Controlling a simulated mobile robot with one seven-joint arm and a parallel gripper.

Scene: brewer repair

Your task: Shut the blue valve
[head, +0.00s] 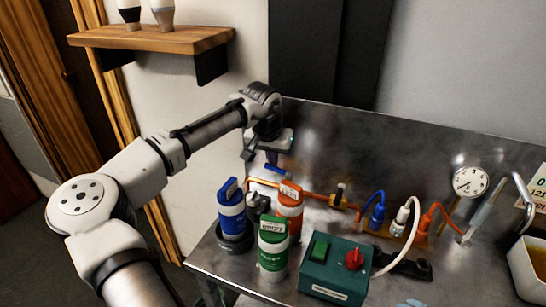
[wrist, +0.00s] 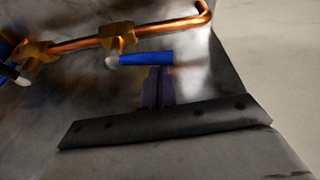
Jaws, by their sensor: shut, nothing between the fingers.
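The blue valve's lever (wrist: 146,58) has a pale tip at its left end and sits by a brass fitting (wrist: 118,38) on a copper pipe. In the wrist view it lies roughly along the pipe. In the head view a small blue piece (head: 278,169) that looks like this lever shows just below my gripper (head: 272,153), near the pipe's left end. In the wrist view my gripper (wrist: 156,84) is shut and empty, its fingertips right beside the lever's lower edge. I cannot tell whether they touch it.
Blue, orange and green canisters (head: 273,250) stand at the bench's left front. A green box with a red knob (head: 354,259) is beside them. Blue, white and orange hoses and a gauge (head: 470,181) are to the right. A wooden shelf (head: 160,38) hangs above left.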

